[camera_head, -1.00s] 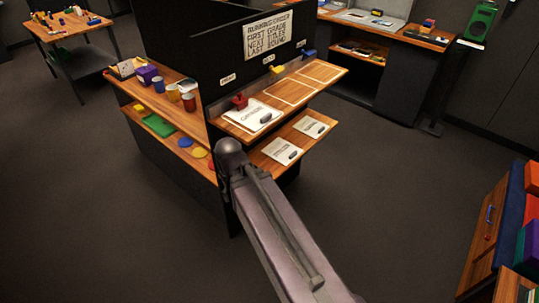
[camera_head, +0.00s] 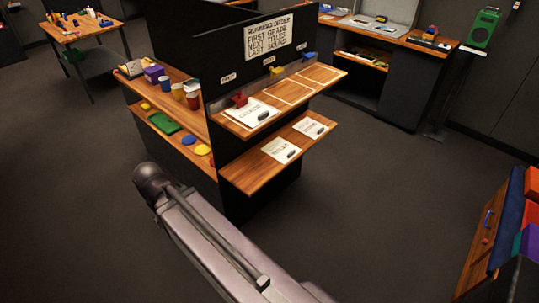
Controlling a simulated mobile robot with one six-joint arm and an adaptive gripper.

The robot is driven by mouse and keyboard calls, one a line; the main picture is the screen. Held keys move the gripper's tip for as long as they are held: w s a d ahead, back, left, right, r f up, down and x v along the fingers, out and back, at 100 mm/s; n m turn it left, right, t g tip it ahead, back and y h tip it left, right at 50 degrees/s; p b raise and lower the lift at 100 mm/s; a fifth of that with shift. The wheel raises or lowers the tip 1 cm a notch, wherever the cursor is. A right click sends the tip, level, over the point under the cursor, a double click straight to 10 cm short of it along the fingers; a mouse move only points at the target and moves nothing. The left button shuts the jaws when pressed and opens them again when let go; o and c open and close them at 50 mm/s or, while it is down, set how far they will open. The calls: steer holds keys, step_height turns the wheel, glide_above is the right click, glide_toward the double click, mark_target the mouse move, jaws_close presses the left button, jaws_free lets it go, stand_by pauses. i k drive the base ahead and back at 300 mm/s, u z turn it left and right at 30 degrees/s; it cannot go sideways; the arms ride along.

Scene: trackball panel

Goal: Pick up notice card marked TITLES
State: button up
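Two white cards lie on the lower wooden shelf of the black panel stand, a nearer card (camera_head: 278,148) and a farther card (camera_head: 309,127). Each has a small dark grip piece on it. A third white card (camera_head: 248,111) lies on the upper shelf in the leftmost spot, also with a dark grip piece. The print on the cards is too small to read surely, so I cannot tell which says TITLES. My arm crosses the lower part of the view, left of and below the shelves. My gripper is not in view.
A sign on the panel (camera_head: 270,37) reads FIRST GRADE, NEXT TITLES, LAST SOUND. Two outlined spots on the upper shelf (camera_head: 289,92) look empty. Side shelves hold cups (camera_head: 193,99) and coloured discs. A cabinet (camera_head: 493,225) stands at right. The floor between is clear.

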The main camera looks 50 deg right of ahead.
mark_target(281, 150)
steer(key=u, duration=0.2)
steer(key=k, duration=1)
steer(key=z, duration=1.4)
steer(key=i, duration=1.05)
steer(key=u, duration=0.05)
